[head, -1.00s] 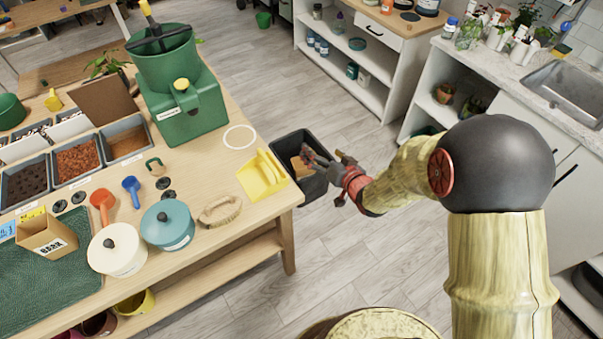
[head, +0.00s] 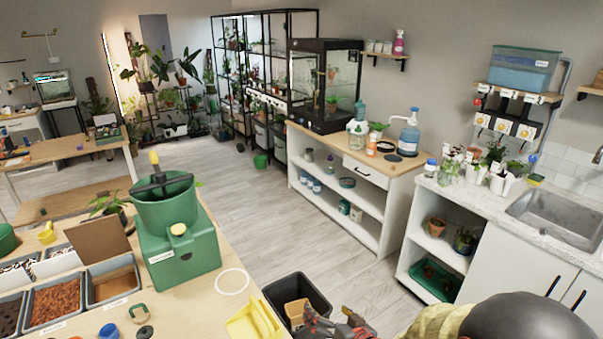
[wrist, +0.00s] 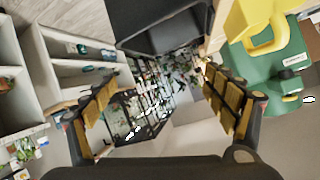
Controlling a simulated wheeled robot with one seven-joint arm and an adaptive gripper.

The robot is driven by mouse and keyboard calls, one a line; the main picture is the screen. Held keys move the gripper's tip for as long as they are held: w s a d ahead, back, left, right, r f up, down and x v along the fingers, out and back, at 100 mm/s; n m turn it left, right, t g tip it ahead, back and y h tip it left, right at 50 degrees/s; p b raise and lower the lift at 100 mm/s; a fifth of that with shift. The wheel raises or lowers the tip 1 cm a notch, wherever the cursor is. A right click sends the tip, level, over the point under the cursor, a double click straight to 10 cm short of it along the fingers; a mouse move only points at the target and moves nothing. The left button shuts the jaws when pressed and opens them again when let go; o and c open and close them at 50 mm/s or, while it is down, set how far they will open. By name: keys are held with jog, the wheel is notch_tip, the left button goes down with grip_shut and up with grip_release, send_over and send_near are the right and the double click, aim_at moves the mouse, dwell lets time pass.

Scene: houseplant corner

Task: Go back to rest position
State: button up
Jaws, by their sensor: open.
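My gripper (head: 335,326) shows at the bottom edge of the head view, mostly cut off, close in front of the black bin (head: 296,293). A brown piece (head: 297,311) is inside that bin. In the wrist view my gripper (wrist: 160,105) is open, its two yellow-padded fingers wide apart with nothing between them. The dark bin (wrist: 165,25) lies beyond the fingers at the top of that view.
The wooden table (head: 190,312) at left holds a green machine (head: 183,250), a yellow scoop (head: 255,320) and trays of substrate (head: 62,300). A white shelf unit (head: 340,200) and a sink counter (head: 545,195) stand at right. The floor (head: 240,205) between is clear.

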jog(key=s+d+f+g+h, duration=0.4)
jog(key=s+d+f, duration=0.2)
jog(key=d+f, duration=0.1)
jog(key=s+d+r+g+h, duration=0.2)
jog(key=s+d+r+g, duration=0.1)
jog(key=s+d+r, duration=0.3)
jog(key=s+r, duration=0.8)
jog(key=r, duration=0.3)
jog(key=s+a+r+m+t, duration=0.1)
jog(key=s+r, duration=0.7)
jog(key=r, duration=0.4)
jog(key=shift+w+f, duration=0.1)
